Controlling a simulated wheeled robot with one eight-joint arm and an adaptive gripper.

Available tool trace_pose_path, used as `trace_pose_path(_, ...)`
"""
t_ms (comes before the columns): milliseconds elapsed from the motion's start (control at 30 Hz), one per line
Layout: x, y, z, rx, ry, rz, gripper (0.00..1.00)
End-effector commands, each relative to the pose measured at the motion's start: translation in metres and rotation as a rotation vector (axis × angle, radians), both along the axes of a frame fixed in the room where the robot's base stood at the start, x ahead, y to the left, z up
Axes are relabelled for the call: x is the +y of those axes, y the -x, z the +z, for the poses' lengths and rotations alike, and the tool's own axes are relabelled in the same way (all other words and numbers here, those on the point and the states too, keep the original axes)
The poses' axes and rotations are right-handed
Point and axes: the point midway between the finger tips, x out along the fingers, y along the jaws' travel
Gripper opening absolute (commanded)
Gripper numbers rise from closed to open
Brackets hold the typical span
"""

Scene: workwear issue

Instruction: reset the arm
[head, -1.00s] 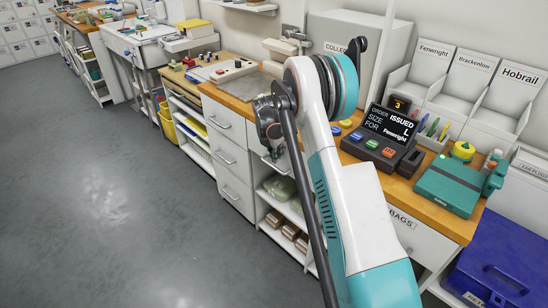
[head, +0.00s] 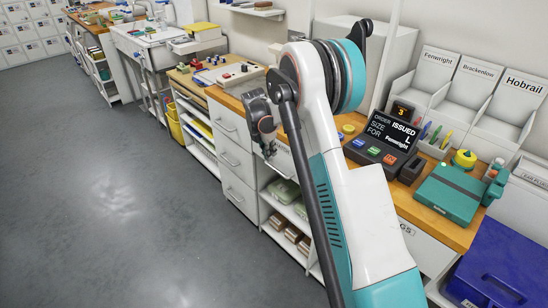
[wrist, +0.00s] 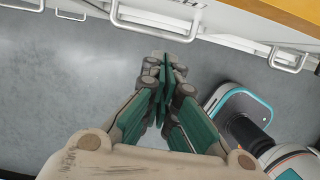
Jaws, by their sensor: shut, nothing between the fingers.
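My gripper (wrist: 164,82) shows in the wrist view with its green-padded fingers together and nothing between them. It hangs over the grey floor, in front of the drawer fronts. In the head view my gripper (head: 268,150) is small and partly hidden by my arm, left of the raised elbow. My arm is folded, rising from the lower right and bending back down in front of the wooden counter (head: 232,104).
An order display (head: 390,130) reads "ISSUED", size L, for Fenwright. Labelled bins (head: 440,75) stand behind it. A teal box (head: 448,195) sits on the counter, and a blue crate (head: 500,262) stands lower right. The floor (head: 110,200) at left is clear.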

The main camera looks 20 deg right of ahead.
Motion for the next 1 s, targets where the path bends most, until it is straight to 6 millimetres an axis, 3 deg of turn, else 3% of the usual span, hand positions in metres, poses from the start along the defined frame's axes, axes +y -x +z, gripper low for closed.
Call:
trace_pose_path(133, 0.005, 0.002, 0.022, 0.000, 0.000, 0.001, 0.00)
trace_pose_path(467, 0.008, 0.003, 0.033, -0.002, -0.001, -0.004, 0.00)
trace_pose_path(567, 0.012, 0.008, 0.044, -0.018, -0.007, -0.032, 0.00)
trace_pose_path(767, 0.028, 0.034, 0.098, -0.110, -0.044, -0.194, 0.00)
trace_pose_path(1000, 0.053, 0.083, 0.164, -0.239, -0.119, -0.439, 0.00)
